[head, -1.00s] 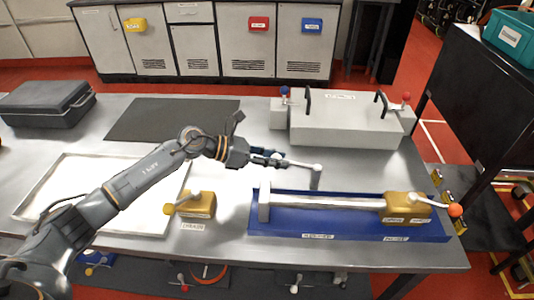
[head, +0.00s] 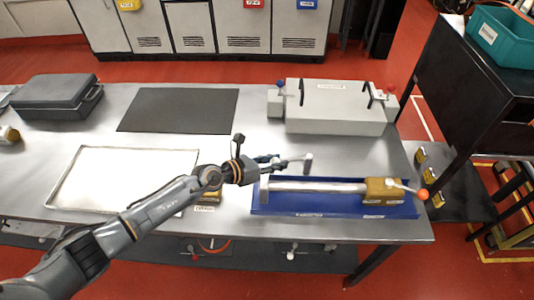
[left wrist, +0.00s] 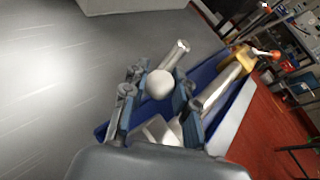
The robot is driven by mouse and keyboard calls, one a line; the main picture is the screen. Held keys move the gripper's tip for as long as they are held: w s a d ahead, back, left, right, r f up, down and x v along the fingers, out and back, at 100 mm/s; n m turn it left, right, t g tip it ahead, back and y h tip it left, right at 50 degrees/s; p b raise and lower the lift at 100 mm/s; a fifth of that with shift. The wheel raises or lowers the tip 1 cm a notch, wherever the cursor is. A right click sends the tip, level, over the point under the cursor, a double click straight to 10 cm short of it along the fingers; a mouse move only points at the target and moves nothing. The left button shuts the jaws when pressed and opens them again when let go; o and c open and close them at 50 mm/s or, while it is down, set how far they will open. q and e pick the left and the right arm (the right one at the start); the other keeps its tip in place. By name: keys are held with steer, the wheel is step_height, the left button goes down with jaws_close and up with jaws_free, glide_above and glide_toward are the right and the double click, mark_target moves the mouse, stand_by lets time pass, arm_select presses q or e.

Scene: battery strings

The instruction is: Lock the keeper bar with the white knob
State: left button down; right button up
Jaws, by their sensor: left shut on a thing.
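My left gripper (head: 272,160) is shut on the white knob (left wrist: 160,85), which shows as a round ball between the fingers in the left wrist view. The pale keeper bar (head: 293,160) runs right from the fingers to a short upright end piece (head: 307,162). A grey cylindrical part (left wrist: 180,48) shows just beyond the knob. The gripper and bar are over the back left of a blue tray (head: 310,211), which holds a long silver rod (head: 325,187) and a gold block (head: 380,191) with an orange knob (head: 423,194). My right gripper is not in view.
A grey box (head: 335,108) with black handles stands behind the tray. A white tray (head: 75,195) lies left, partly behind my arm. Another gold block (head: 211,197) is mostly hidden by the arm. A dark mat (head: 180,110) and black case (head: 55,98) are at the back left.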

arm_select(q)
steer(key=shift+r, duration=0.1)
stand_by(0.3)
steer(key=c, duration=1)
jaws_free()
steer(key=shift+d, duration=0.1)
steer(key=shift+c, duration=0.2)
steer(key=v, duration=1.2)
steer(key=shift+c, duration=0.2)
